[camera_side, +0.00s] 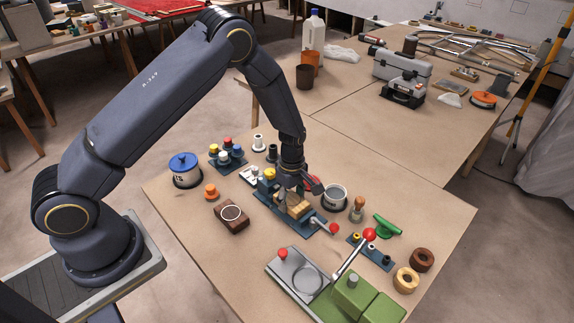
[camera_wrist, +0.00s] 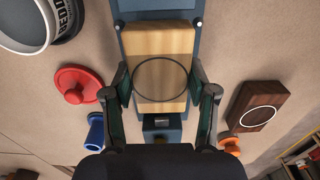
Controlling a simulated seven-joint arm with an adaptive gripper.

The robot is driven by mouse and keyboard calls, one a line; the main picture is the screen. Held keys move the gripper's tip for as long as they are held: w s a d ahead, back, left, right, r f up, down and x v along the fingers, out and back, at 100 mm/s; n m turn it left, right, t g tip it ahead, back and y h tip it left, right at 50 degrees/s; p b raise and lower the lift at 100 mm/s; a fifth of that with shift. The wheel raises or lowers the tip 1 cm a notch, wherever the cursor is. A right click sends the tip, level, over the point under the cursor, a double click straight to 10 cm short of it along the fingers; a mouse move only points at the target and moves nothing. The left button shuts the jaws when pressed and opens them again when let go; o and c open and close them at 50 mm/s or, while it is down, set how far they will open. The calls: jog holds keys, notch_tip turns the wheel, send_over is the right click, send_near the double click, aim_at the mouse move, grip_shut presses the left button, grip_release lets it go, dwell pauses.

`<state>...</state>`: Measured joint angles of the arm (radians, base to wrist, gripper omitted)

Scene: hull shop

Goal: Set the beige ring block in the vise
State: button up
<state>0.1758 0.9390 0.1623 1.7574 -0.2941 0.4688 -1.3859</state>
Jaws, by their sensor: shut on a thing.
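The beige ring block (camera_wrist: 160,37), pale wood with a thin dark ring on its top, is between the fingers of my gripper (camera_wrist: 161,88) in the wrist view. My gripper is shut on its two long sides. In the side view my gripper (camera_side: 297,190) points down over the blue vise (camera_side: 318,227), and the block (camera_side: 299,209) shows under it. The block lines up with the vise's length. Blue vise parts show beyond both its ends. I cannot tell whether it rests on the vise bed or hangs just above it.
A dark brown block with a white ring (camera_side: 231,216) lies left of the vise. A white tin (camera_side: 334,197) and a red knobbed piece (camera_wrist: 78,87) are close by on the other side. A green-and-grey press (camera_side: 350,297) with a red-knobbed lever stands in front.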

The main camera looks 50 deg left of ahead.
aim_at(291, 199)
jog(key=shift+f, duration=0.6)
jog(key=o, duration=0.9)
jog(key=shift+r, duration=0.1)
jog(key=shift+r, duration=5.4)
